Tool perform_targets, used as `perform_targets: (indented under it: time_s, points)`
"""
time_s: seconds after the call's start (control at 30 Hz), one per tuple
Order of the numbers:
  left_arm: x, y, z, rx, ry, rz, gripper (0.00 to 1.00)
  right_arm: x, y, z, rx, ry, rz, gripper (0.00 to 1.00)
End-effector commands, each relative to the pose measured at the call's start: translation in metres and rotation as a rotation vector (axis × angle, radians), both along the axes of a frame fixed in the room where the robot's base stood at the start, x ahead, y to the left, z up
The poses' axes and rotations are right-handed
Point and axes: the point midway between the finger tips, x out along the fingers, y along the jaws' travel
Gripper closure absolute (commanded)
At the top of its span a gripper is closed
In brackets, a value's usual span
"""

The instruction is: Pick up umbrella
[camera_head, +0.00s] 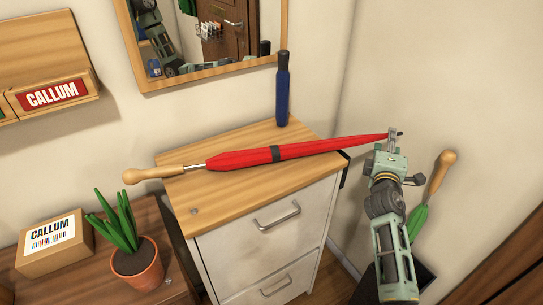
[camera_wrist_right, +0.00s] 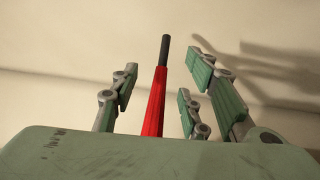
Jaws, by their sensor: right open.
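A red closed umbrella (camera_head: 300,150) with a dark band and a wooden handle (camera_head: 155,173) lies across the wooden top of a white drawer cabinet. Its handle points left and its tip points right, past the cabinet's edge. My right gripper (camera_head: 393,138) is at the tip end. In the right wrist view the umbrella's red end (camera_wrist_right: 156,100) and dark tip show between the spread fingers of the right gripper (camera_wrist_right: 162,88), which is open. I cannot tell whether any finger touches it. A second, green umbrella (camera_head: 418,220) with a wooden handle stands at right, partly hidden by my arm.
The cabinet (camera_head: 215,205) has two handled drawers. A dark blue cylindrical object (camera_head: 283,90) stands at its back corner. A potted plant (camera_head: 138,265) and a CALLUM box (camera_head: 52,245) stand at lower left. A mirror (camera_head: 205,75) hangs behind. The wall is close behind the gripper.

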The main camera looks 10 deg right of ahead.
Motion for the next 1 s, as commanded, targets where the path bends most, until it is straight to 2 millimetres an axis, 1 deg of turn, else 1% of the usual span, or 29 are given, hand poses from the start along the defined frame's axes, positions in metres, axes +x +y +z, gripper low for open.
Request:
perform_targets:
  time_s: [0.27, 0.73, 1.0]
  points:
    - [0.002, -0.0001, 0.0001, -0.001, -0.003, 0.0, 0.17, 0.0024, -0.0013, -0.0001, 0.0, 0.0, 0.0, 0.59]
    - [0.0002, 0.0002, -0.0001, 0.0, 0.0, 0.0, 0.17, 0.0023, -0.0013, 0.0002, 0.0, -0.001, 0.0, 1.0]
    - [0.0006, 0.0004, 0.0, 0.0, 0.0, -0.001, 0.17, 0.0024, -0.0011, 0.0006, 0.0, -0.001, 0.0, 1.0]
